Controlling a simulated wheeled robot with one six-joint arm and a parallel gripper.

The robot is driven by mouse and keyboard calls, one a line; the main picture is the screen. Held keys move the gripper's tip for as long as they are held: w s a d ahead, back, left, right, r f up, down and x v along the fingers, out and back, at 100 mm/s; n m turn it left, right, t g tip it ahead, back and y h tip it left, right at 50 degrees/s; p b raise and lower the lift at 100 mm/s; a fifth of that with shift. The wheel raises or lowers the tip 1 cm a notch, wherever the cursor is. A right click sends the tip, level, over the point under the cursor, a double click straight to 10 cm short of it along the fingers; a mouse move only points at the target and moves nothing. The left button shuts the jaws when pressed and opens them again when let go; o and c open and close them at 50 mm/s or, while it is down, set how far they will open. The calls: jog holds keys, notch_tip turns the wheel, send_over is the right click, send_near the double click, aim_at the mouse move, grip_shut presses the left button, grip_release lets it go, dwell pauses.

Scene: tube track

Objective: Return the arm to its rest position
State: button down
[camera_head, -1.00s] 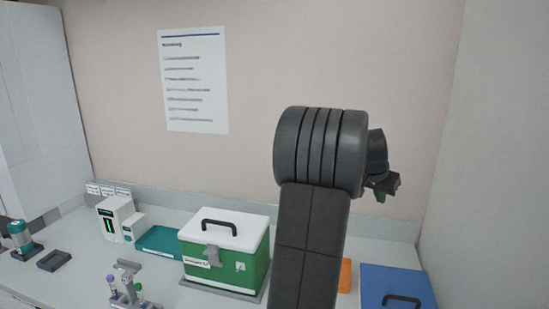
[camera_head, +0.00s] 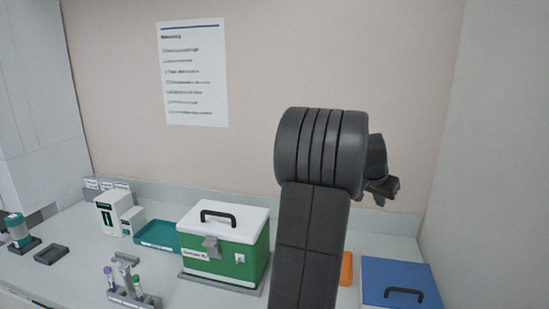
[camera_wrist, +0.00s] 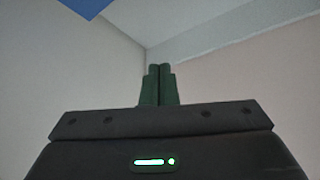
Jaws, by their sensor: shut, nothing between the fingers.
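My arm is folded up in front of the bench in the head view, with a thick dark grey joint at its top. My gripper (camera_head: 381,195) is mostly hidden behind that joint, and only a small dark part shows at its right. In the wrist view my gripper (camera_wrist: 159,72) shows its two green fingers side by side and touching, with nothing between them. It is held in the air, above the bench and clear of everything on it. The walls and a corner show behind the fingers.
A green box with a white lid (camera_head: 222,250) stands left of my arm. A blue box (camera_head: 400,280) and an orange thing (camera_head: 346,268) are at the right. A tube rack (camera_head: 130,287), a teal tray (camera_head: 160,236) and a white device (camera_head: 114,212) are at the left.

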jog(key=f, duration=0.1)
jog(key=w+f+b, duration=0.1)
jog(key=f, duration=0.1)
jog(key=shift+d+f, duration=0.1)
jog(key=shift+f, duration=0.1)
jog(key=shift+s+r, duration=0.1)
